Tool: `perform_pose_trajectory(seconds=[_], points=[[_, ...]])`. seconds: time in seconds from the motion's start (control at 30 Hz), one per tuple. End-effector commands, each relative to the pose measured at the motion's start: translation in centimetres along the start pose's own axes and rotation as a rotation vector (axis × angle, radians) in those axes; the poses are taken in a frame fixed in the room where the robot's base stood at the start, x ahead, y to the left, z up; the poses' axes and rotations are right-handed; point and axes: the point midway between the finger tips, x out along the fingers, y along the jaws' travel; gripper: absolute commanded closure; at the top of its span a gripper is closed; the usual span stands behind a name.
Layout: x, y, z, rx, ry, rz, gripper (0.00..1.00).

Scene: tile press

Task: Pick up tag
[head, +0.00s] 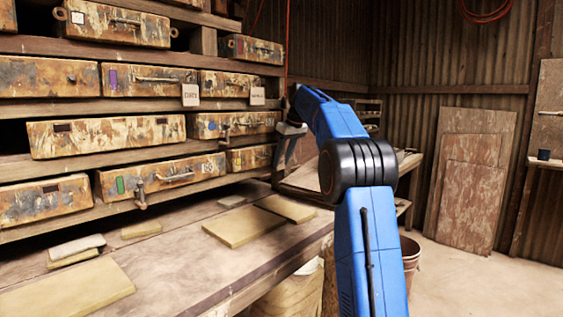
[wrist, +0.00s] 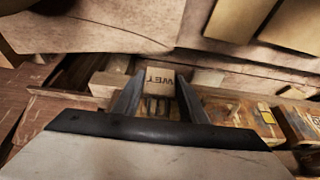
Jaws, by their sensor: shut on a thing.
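My gripper (wrist: 157,92) is shut on a small pale tag (wrist: 170,78) with dark letters, which show upside down in the wrist view. The two grey fingers close in from either side of it. In the head view my gripper (head: 284,152) points down at the right end of the shelves, and the held tag cannot be made out there. Two other pale lettered tags hang on the shelf front in the head view, a left tag (head: 190,95) and a right tag (head: 257,96).
Paint-stained cases (head: 160,178) fill the shelves (head: 60,106) on the left. Flat tan slabs (head: 243,226) lie on the wooden bench (head: 170,262) below. A bucket (head: 410,255) stands on the floor behind my arm. The floor at right is open.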

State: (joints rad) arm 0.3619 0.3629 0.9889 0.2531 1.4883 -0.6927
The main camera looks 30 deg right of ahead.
Motion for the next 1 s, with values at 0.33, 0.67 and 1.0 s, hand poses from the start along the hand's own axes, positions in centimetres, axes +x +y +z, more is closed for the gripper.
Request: perform_pose_trajectory(seconds=[0.33,0.67,1.0], points=[[-1.6,0.0,-0.1,0.001,0.0,0.001,0.83],[-3.2,0.0,3.7,0.002,0.001,0.001,0.83],[-6.3,0.0,11.5,0.003,0.0,0.001,0.83]])
